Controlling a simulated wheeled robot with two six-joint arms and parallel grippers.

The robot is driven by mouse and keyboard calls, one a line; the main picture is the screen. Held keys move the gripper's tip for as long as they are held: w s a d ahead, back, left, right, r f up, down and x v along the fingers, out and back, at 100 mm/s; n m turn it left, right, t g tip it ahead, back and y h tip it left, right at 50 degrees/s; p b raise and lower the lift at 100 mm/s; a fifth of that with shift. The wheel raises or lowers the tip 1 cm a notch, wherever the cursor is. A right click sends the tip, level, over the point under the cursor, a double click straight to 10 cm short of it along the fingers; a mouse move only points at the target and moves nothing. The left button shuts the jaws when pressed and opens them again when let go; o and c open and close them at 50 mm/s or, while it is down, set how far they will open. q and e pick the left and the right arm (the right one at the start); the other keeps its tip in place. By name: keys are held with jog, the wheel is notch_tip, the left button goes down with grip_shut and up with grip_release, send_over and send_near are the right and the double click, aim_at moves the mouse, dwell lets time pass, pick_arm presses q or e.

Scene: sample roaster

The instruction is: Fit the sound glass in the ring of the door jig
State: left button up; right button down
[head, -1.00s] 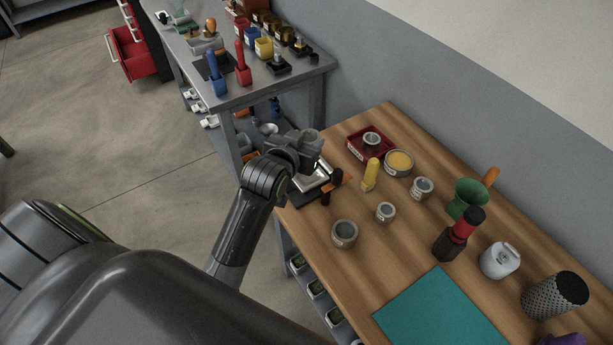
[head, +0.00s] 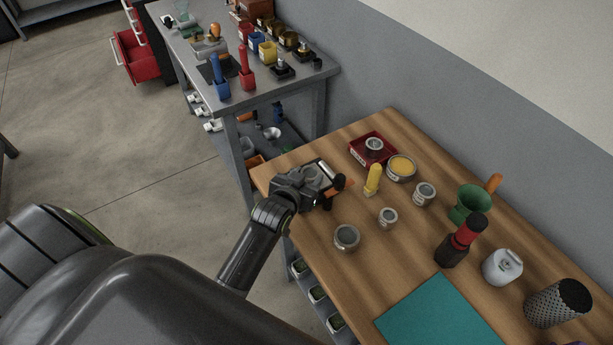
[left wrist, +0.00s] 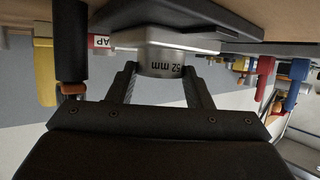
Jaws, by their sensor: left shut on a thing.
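My left gripper (head: 318,188) is at the door jig (head: 326,166), at the left end of the wooden table. The jig has a dark base, a light metal plate and black knobs; my gripper covers much of it. I cannot tell glass from ring there, nor whether one is seated in the other. My right gripper is not in view.
Several round grey-rimmed pieces stand on the table, one (head: 347,238) near the front edge and one in a red tray (head: 358,157). A teal mat (head: 440,315) lies bare.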

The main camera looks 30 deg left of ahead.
pick_arm(q)
jog(key=shift+f, duration=0.2)
jog(key=o, duration=1)
jog(key=shift+o, duration=0.2)
jog(key=shift+r, duration=0.1)
jog(key=shift+r, duration=0.15)
jog(key=v, duration=1.2)
jog(key=shift+b, duration=0.45)
jog(key=shift+s, duration=0.1)
